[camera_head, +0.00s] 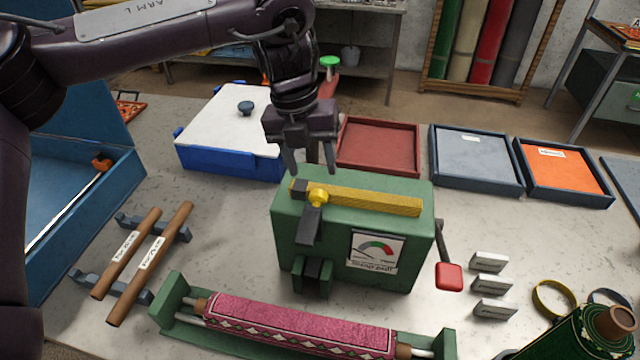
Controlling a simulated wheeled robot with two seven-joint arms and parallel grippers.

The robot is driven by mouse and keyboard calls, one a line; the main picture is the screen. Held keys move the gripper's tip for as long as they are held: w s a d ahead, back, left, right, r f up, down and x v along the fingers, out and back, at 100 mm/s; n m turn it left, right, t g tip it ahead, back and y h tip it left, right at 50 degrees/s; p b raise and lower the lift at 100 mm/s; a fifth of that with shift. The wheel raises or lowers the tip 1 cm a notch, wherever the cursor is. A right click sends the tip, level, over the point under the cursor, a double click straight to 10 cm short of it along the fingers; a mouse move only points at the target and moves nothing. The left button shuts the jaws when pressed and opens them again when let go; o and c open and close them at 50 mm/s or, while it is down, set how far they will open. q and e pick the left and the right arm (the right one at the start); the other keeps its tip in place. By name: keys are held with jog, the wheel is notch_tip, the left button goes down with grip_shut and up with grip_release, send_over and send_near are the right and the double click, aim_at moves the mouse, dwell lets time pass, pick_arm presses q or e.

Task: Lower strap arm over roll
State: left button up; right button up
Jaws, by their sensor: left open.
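A green strap machine (287,240) stands mid-table with a dial labelled as a pull gauge on its front. A yellow bar (375,201) lies along its top, with a yellow knob (318,196) and a dark block at its left end. A dark arm piece (309,226) slants down the front below the knob. I cannot tell which of these is the strap arm. A pink patterned roll (300,325) rests in a green cradle (174,295) in front of the machine. My left gripper (312,171) is open and empty, pointing down just above the bar's left end. My right gripper is not in view.
A crank with a red handle (449,276) sticks out right of the machine. Two wooden rods (150,263) lie on a rack at left. A blue-and-white case (225,125), a red tray (379,146) and more trays stand behind. Small metal blocks (491,284) lie at right.

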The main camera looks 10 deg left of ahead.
aim_at(316, 190)
pick_arm(q)
jog(key=f, duration=0.2)
jog(key=f+p, duration=0.1)
jog(key=f, duration=0.1)
jog(key=d+f, duration=0.1)
jog(key=f, duration=0.1)
jog(key=shift+s+f, duration=0.1)
jog(key=shift+f, duration=0.2)
grip_shut()
